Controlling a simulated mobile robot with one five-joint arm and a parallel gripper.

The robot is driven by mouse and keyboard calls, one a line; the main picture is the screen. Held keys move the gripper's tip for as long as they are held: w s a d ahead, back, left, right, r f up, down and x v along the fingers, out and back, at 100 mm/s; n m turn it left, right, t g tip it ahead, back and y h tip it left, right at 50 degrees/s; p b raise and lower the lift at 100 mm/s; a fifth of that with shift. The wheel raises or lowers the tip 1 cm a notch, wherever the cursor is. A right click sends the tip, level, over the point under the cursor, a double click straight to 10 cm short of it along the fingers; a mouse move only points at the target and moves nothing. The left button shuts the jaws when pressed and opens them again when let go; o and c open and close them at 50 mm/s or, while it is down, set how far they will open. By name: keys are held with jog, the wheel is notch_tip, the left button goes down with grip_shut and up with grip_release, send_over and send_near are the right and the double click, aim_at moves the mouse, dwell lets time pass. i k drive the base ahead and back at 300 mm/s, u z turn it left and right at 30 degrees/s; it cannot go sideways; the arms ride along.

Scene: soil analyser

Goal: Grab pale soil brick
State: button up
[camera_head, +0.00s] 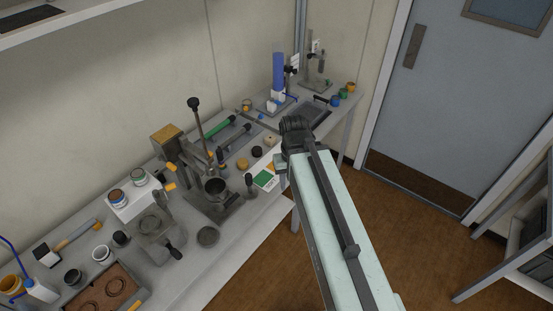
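Several small round pucks lie in a row on the bench: a pale one (270,141), a dark one (256,151) and a tan one (243,163). The pale puck looks like the pale soil brick, but it is too small to be sure. My arm reaches up from the bottom right and ends in a dark joint just right of the pale puck in the picture. No gripper fingers show; they are hidden behind the arm or out of view. Nothing is seen touching the pucks.
The bench (260,222) is crowded. A lever press (215,190) stands left of the pucks, with a green-handled tool (220,127) behind them. A green and white card (265,179) lies in front. A blue column device (278,72) stands farther back.

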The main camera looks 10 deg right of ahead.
aim_at(270, 140)
jog(key=k, duration=0.1)
jog(key=u, duration=3.45)
jog(key=k, duration=1.8)
jog(key=z, duration=1.2)
jog(key=i, duration=0.5)
jog(key=u, duration=0.05)
